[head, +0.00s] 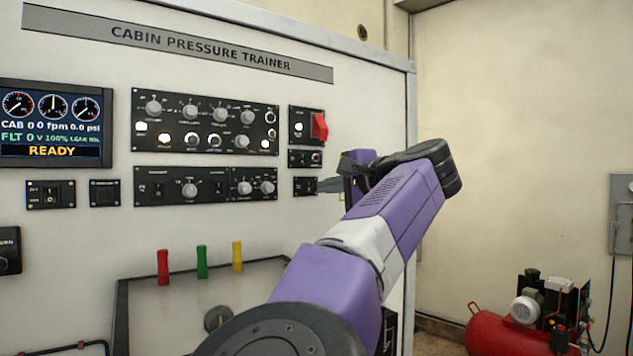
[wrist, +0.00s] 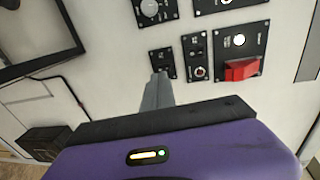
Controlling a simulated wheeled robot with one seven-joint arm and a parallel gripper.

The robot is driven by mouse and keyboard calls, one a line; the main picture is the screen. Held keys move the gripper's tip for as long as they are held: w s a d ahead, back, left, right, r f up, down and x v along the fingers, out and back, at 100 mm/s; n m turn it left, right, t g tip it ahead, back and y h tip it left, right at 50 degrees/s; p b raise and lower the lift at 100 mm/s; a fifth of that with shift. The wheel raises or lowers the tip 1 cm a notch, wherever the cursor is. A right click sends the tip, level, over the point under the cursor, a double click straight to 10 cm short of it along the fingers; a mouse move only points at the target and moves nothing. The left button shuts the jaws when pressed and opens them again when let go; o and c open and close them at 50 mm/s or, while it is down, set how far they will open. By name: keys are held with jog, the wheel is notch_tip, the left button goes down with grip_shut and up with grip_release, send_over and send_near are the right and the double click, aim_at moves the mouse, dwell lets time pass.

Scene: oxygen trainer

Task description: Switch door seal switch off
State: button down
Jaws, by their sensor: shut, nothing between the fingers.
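My gripper (head: 324,185) is shut and empty, reaching left toward the panel face. Its fingertips are at or very near a small black switch panel (head: 304,187) at the lower right of the control groups. In the wrist view, the closed fingers (wrist: 157,80) point at this small panel (wrist: 161,63) and overlap its lower edge. I cannot tell whether they touch it. Its lettering is too small to read, so I cannot confirm that it is the door seal switch. The position of its toggle is unclear, partly hidden by the fingers.
A small two-part panel (head: 305,158) sits just above, and a red guarded switch (head: 319,126) above that. A knob panel (head: 206,186) lies to the left. The display (head: 52,122) reads READY. A red compressor (head: 520,318) stands on the floor at right.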

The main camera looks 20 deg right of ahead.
aim_at(308, 190)
jog(key=p+x, duration=0.1)
jog(key=x, duration=0.2)
jog(key=shift+w+a+r, duration=0.1)
jog(key=shift+w, duration=0.2)
jog(key=shift+w+a, duration=0.1)
jog(key=shift+w, duration=0.25)
jog(key=shift+w+f, duration=0.1)
jog(key=shift+f, duration=0.15)
jog(key=shift+w+a+f+p, duration=0.1)
jog(key=shift+w+p, duration=0.05)
jog(key=shift+p, duration=0.15)
jog(key=shift+f+b, duration=0.35)
jog(key=shift+b, duration=0.45)
jog(key=shift+a+t+b, duration=0.1)
jog(key=shift+t+b, duration=0.4)
jog(key=shift+t, duration=0.1)
jog(key=shift+a+r, duration=0.1)
jog(key=shift+r, duration=0.1)
